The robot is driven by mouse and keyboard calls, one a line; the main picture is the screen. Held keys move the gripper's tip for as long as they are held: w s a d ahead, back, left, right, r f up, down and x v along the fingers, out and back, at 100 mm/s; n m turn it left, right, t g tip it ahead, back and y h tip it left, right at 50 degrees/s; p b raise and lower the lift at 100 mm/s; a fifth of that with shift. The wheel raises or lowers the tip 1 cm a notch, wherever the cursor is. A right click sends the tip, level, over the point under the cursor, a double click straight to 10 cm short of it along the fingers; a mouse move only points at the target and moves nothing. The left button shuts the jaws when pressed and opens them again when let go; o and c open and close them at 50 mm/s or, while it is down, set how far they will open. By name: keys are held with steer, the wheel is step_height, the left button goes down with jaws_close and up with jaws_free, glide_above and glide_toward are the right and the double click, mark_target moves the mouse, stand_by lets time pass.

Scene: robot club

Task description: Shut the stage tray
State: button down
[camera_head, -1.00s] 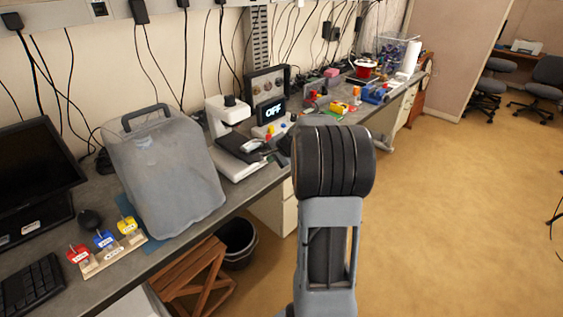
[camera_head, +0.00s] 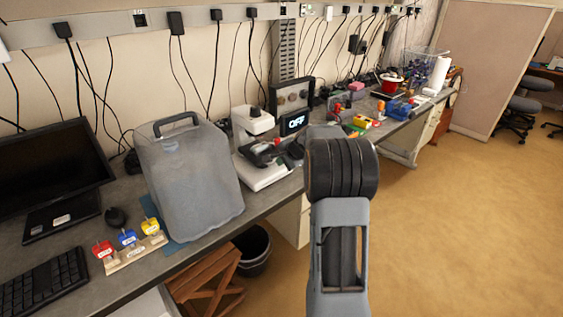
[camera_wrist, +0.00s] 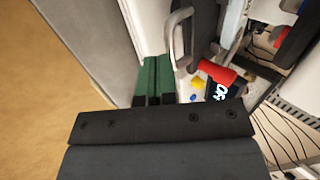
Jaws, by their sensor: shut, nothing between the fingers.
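The white microscope-like device (camera_head: 252,128) stands on the bench beside the grey translucent container. A dark tray-like part (camera_head: 260,157) sits low on its white base; I take this for the stage tray. In the wrist view a dark part (camera_wrist: 202,32) with a curved grey handle (camera_wrist: 180,38) shows ahead, over a white surface. My gripper (camera_wrist: 155,60) has green fingers, closed together and empty. They are just left of and below the handle in that picture; I cannot tell whether they touch anything. In the head view my arm hides the gripper.
The grey container (camera_head: 190,175) stands left of the device. A box with an OFF display (camera_head: 294,122) is behind; its display shows in the wrist view (camera_wrist: 222,90), near a red part (camera_wrist: 215,72). A black bin (camera_head: 252,250) and wooden stool (camera_head: 205,278) are below. Floor at right is clear.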

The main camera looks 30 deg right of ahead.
steer(key=s+f+b+v, duration=0.1)
steer(key=v, duration=1.1)
steer(key=s+a+f+n+g, duration=0.3)
steer(key=s+a+f+n, duration=0.25)
steer(key=s, duration=0.25)
steer(key=s+a+n+g+h, duration=0.1)
steer(key=s+a+n, duration=0.9)
steer(key=a, duration=0.7)
steer(key=s, duration=0.3)
steer(key=shift+f+h, duration=0.2)
steer(key=shift+h, duration=0.1)
steer(key=c, duration=1.9)
jaws_free()
